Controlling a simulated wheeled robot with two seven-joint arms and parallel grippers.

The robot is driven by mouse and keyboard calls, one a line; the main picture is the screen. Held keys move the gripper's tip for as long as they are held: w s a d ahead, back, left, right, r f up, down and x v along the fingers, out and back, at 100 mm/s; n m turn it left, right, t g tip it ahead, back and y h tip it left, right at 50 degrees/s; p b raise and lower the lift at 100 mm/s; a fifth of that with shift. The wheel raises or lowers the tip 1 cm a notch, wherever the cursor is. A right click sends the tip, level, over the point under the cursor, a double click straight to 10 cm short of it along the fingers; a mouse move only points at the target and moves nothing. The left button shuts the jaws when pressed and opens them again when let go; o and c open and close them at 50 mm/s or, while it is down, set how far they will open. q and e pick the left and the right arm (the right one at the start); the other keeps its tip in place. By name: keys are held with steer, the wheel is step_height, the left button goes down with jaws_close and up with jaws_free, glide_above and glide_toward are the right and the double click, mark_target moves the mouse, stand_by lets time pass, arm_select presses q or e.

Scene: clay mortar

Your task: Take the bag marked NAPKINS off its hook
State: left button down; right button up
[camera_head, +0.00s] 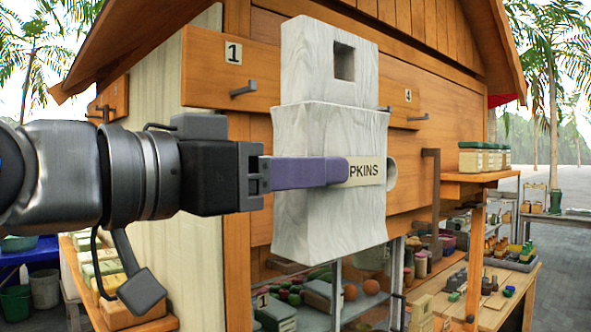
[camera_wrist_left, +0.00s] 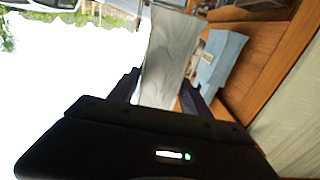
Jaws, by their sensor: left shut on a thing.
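No hook is seen through that hole. My left gripper (camera_head: 312,172) is shut on the bag at its middle. The left wrist view shows the bag (camera_wrist_left: 165,60) between the two fingers. Whether the bag touches a hook behind it is hidden. My right gripper is not in view.
A wooden board carries hook 1 (camera_head: 243,90) at left and hook 4 (camera_head: 417,117) at right. A side shelf (camera_head: 478,177) holds jars. Display goods (camera_head: 320,292) lie below. The left wrist view shows a light blue object (camera_wrist_left: 220,62) beside the bag.

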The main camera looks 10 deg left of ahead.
arm_select(q)
steer(key=shift+s+d+r, duration=0.1)
steer(key=s+d+p, duration=0.1)
steer(key=s+d, duration=0.5)
steer(key=d, duration=0.1)
steer(key=shift+s+d, duration=0.15)
steer(key=shift+d, duration=0.05)
stand_by(1.2)
steer(key=shift+s+d+p, duration=0.35)
steer(key=shift+s+d, duration=0.45)
steer(key=shift+d, duration=0.2)
steer(key=shift+s+d+p, duration=0.35)
steer(key=shift+s+d, duration=0.45)
steer(key=shift+d, duration=0.15)
